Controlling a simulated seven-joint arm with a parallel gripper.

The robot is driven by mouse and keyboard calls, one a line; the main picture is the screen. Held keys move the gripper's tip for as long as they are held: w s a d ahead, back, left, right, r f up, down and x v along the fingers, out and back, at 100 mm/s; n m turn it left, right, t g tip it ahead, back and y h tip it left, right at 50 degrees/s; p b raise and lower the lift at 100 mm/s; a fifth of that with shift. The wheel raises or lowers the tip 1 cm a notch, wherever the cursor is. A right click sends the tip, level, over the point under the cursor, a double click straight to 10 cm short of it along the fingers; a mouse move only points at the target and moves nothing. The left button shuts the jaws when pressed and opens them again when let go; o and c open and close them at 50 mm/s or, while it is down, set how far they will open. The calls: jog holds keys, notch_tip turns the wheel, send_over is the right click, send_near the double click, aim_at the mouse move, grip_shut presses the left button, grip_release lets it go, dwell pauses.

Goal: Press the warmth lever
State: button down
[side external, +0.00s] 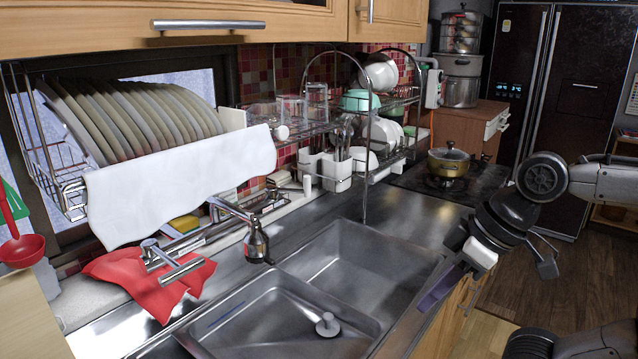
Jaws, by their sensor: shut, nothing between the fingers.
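No marking shows which chrome part is the warmth lever.
The double steel sink (395,262) lies between faucet and gripper, with a small stopper (327,324) in its near basin. A plate rack with a white cloth (180,178) hangs above the faucet. A pot (448,161) sits on the stove. Open floor lies right of the counter.

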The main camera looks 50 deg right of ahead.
jog(key=w+a+r+g+y, duration=0.1)
jog(key=w+a+r+y, duration=0.3)
jog(key=w+a+r, duration=0.15)
jog(key=w+d+r+m+y, duration=0.15)
jog(key=w+r+y, duration=0.35)
jog(key=w, duration=0.6)
jog(key=w+d+m+t+y, duration=0.2)
jog(key=w+d+m+t, duration=0.25)
jog(key=w+d, duration=0.7)
jog(key=w+d+f+m+t+h, duration=0.1)
jog(key=d+f+m+t, duration=0.2)
jog(key=d, duration=0.8)
jog(key=d+f+m+t+h, duration=0.2)
jog(key=d+f, duration=0.4)
jog(key=d, duration=0.6)
jog(key=shift+w+d+f+m+t, duration=0.2)
jog(key=shift+w+f+m+t, duration=0.2)
jog(key=shift+m+t, duration=0.4)
